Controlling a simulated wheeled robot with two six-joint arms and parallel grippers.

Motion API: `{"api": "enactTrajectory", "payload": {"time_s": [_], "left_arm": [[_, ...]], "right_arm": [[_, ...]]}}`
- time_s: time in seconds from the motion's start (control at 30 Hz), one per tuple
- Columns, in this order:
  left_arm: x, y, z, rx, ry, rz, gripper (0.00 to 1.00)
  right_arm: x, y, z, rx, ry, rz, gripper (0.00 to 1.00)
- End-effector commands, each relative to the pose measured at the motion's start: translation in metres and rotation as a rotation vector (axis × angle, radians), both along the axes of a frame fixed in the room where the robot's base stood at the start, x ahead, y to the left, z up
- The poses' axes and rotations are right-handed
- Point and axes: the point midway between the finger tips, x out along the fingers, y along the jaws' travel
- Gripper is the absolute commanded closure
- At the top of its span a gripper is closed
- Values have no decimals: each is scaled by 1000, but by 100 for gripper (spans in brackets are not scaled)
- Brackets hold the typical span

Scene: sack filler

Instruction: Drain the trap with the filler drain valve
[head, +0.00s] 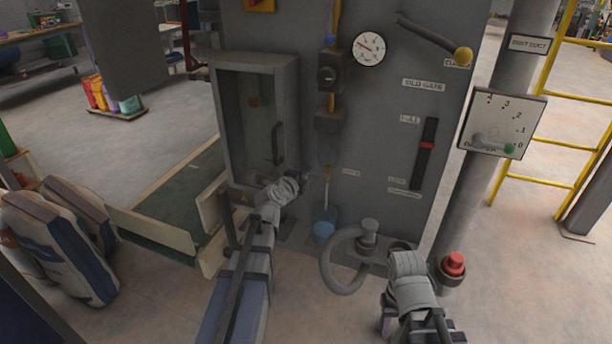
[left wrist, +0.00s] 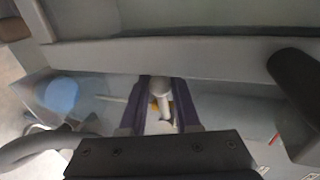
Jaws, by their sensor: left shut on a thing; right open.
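My left gripper (head: 302,178) is at the front of the grey filler cabinet, beside the small brass-coloured drain valve (head: 327,172) under the air line. In the left wrist view its two purple fingers (left wrist: 162,104) are closed on a pale lever-like part (left wrist: 162,92), which looks like the valve's handle. Some brass colour shows behind it. A thin pale tube runs down from the valve to a blue cup (head: 324,230), also in the left wrist view (left wrist: 61,95). My right gripper (head: 388,322) is low at the bottom, open, its fingers mostly hidden by my wrist.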

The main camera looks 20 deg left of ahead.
Motion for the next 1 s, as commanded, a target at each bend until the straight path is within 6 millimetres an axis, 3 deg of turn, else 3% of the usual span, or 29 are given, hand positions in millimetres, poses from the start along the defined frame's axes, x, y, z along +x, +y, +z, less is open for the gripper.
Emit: {"api": "enactTrajectory", "payload": {"time_s": [0.67, 0.7, 0.93, 1.0], "left_arm": [[0, 0, 4, 61, -2, -1, 100], [0, 0, 4, 61, -2, -1, 68], [0, 0, 4, 60, -1, -1, 42], [0, 0, 4, 60, -1, -1, 39]], "right_arm": [[0, 0, 4, 0, 0, 0, 50], [0, 0, 4, 0, 0, 0, 50], [0, 0, 4, 0, 0, 0, 50], [0, 0, 4, 0, 0, 0, 50]]}}
